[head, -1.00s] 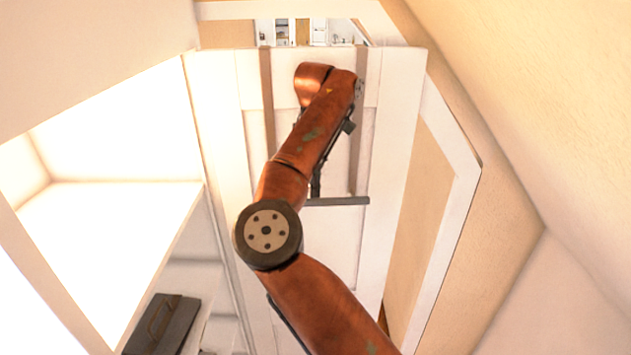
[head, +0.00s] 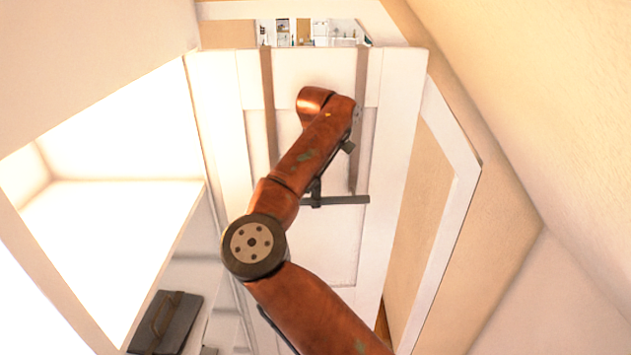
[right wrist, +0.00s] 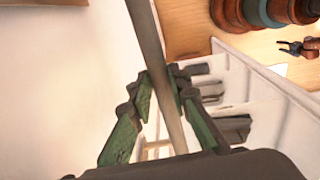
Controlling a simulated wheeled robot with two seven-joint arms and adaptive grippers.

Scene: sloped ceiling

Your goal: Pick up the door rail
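The door rail (head: 340,200) is a dark, thin horizontal bar low between two grey-brown straps that hang over the top of the white door (head: 398,130). Its left part is hidden behind my right arm. In the right wrist view the rail (right wrist: 155,65) runs as a grey bar from top to bottom between the green fingers. My right gripper (right wrist: 166,92) has its fingertips close against both sides of the rail and looks shut on it. In the head view the right gripper (head: 316,188) is mostly hidden under my arm. My left gripper is not in view.
A bright white opening (head: 110,220) lies left of the door. A dark flat object with a handle (head: 165,322) is at the lower left. A beige sloped wall (head: 540,110) closes in on the right.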

